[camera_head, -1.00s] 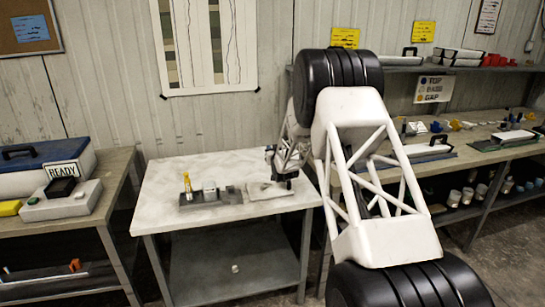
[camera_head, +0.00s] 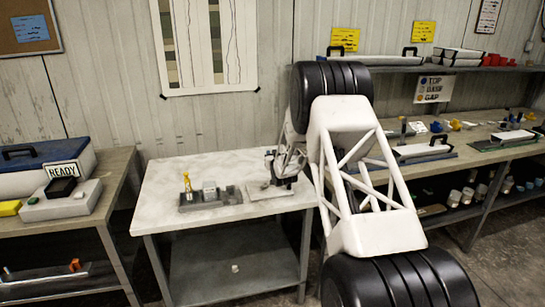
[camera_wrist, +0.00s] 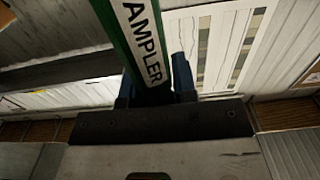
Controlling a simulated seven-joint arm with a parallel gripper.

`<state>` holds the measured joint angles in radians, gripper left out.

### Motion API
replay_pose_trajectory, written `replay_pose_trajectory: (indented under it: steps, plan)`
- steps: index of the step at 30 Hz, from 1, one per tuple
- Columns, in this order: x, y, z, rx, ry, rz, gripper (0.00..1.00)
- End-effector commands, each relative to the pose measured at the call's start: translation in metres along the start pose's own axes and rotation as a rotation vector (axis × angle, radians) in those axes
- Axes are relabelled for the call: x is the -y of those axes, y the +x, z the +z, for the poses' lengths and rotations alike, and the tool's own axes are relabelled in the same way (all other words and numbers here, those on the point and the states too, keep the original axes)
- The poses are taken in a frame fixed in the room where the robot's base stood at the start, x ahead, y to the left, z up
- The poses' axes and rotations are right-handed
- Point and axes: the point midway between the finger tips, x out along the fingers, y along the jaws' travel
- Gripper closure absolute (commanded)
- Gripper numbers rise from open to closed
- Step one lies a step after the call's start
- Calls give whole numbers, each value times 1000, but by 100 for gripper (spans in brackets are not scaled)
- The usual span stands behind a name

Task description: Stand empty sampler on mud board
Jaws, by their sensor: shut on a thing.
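A green sampler (camera_wrist: 136,38) with a white label reading "AMPLER" fills the upper middle of the wrist view. My gripper (camera_wrist: 156,92), with dark blue fingers, is shut on it. In the head view my gripper (camera_head: 284,178) is small, at the right back part of the white table, just above a pale flat board (camera_head: 262,192). This board looks like the mud board. The sampler's lower end is hidden or too small to make out, so I cannot tell whether it touches the board.
A grey block holder (camera_head: 212,202) with a yellow-topped item (camera_head: 187,182) stands left of the board. The white table (camera_head: 165,190) is clear at its left. A bench with a "READY" box (camera_head: 62,200) stands left; a crowded bench (camera_head: 470,150) stands right.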

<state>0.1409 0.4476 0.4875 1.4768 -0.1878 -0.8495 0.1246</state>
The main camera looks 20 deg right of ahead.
Motion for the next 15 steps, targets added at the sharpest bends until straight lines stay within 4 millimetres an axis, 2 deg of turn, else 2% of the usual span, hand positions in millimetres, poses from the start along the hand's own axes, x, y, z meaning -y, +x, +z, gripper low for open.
replay_pose_trajectory:
  steps: [15]
  plan:
    - [0, 0, 7, -1, 0, 0, 100]
